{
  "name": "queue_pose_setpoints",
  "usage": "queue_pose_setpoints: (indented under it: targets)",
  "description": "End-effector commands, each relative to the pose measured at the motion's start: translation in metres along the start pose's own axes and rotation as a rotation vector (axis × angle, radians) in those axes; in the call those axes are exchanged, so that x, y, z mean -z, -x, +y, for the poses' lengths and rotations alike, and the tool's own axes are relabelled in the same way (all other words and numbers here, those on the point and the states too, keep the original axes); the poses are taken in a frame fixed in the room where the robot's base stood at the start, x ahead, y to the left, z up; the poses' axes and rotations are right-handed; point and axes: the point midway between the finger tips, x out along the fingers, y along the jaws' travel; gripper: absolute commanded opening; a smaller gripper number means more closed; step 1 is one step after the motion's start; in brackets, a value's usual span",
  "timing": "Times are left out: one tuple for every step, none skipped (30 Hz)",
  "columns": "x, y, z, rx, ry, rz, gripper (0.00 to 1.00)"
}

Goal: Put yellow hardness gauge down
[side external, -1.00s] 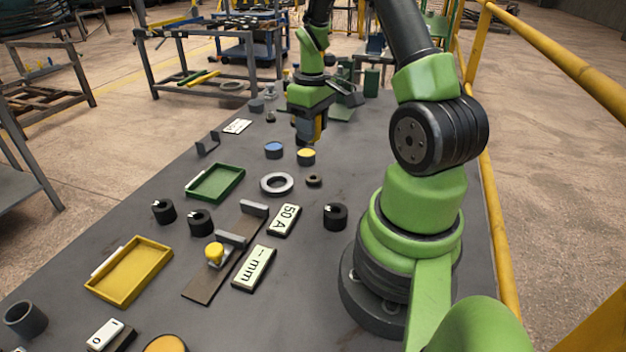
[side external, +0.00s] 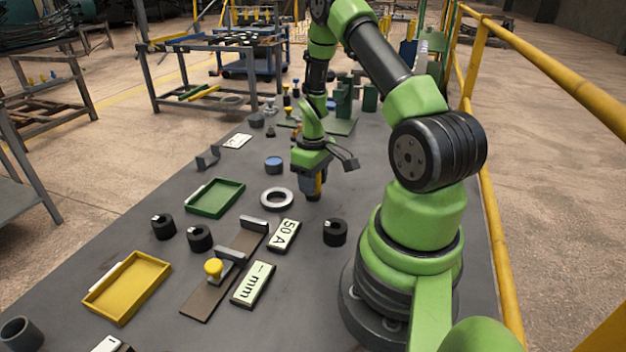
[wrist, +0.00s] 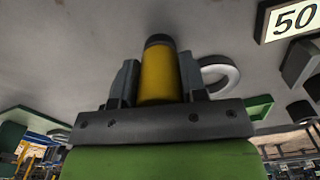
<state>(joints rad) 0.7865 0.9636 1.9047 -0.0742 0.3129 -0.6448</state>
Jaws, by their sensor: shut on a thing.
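The yellow hardness gauge (wrist: 158,76) is a yellow cylinder with a dark end cap, held between my two fingers in the wrist view. In the side view the gauge (side external: 318,183) hangs roughly upright from my gripper (side external: 316,180), dark end down, low over the table (side external: 375,150). I cannot tell whether its dark end touches the table. In the wrist view my gripper (wrist: 158,88) is shut on the gauge, with a finger on each side.
A metal ring (side external: 277,199) lies just left of the gauge. A black knob (side external: 335,232) and the "50 A" plate (side external: 285,235) are nearer the camera. A blue-topped puck (side external: 274,165) is behind left. A green tray (side external: 215,212) and yellow tray (side external: 165,272) stand further left.

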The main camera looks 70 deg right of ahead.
Motion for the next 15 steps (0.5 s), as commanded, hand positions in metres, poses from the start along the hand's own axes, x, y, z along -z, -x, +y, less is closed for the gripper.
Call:
queue_pose_setpoints:
  targets:
    - [-0.0001, -0.0016, 0.0000, 0.000, 0.000, -0.001, 0.13]
    - [-0.0001, -0.0027, -0.0001, 0.001, 0.000, -0.001, 0.13]
    - [0.0000, -0.0026, 0.0000, 0.000, 0.000, 0.000, 0.46]
    - [0.0000, -0.0024, 0.0000, 0.000, 0.000, 0.000, 0.53]
    - [0.0000, -0.0024, 0.0000, 0.000, 0.000, 0.000, 0.60]
    - [0.0000, -0.0023, 0.0000, 0.000, 0.000, 0.000, 0.65]
    - [0.0000, -0.0023, 0.0000, 0.000, 0.000, 0.000, 0.65]
    - [0.0000, -0.0022, 0.0000, 0.000, 0.000, 0.000, 0.65]
    - [0.0000, -0.0022, 0.0000, 0.000, 0.000, 0.000, 0.65]
    - [0.0000, -0.0022, 0.0000, 0.000, 0.000, 0.000, 0.65]
    - [0.0000, -0.0022, 0.0000, 0.000, 0.000, 0.000, 0.65]
    - [0.0000, -0.0021, 0.0000, 0.000, 0.000, 0.000, 0.65]
    - [0.0000, -0.0019, 0.0000, 0.000, 0.000, 0.000, 0.65]
    - [0.0000, -0.0014, 0.0000, 0.000, 0.000, 0.000, 0.65]
    - [0.0001, 0.0001, 0.0001, 0.000, 0.000, 0.000, 0.65]
